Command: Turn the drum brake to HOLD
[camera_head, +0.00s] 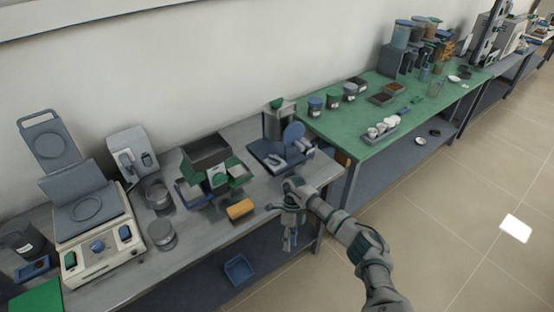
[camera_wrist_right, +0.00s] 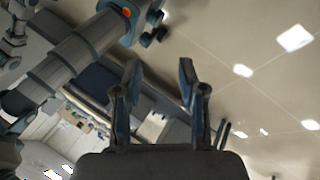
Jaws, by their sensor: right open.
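I cannot tell for sure which part is the drum brake, and no HOLD mark is readable. A device with a blue disc (camera_head: 293,132) and pale parts beside it stands on the right end of the grey bench. My right gripper (camera_head: 290,242) hangs fingers down in front of that bench's edge, below and in front of the device. It is open and apart from everything; in the right wrist view its two fingers (camera_wrist_right: 160,95) stand wide apart with nothing between them. My left gripper is in neither view.
A blue bin (camera_head: 239,269) sits below. The green table (camera_head: 345,136) adjoins at right. Floor at right is clear.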

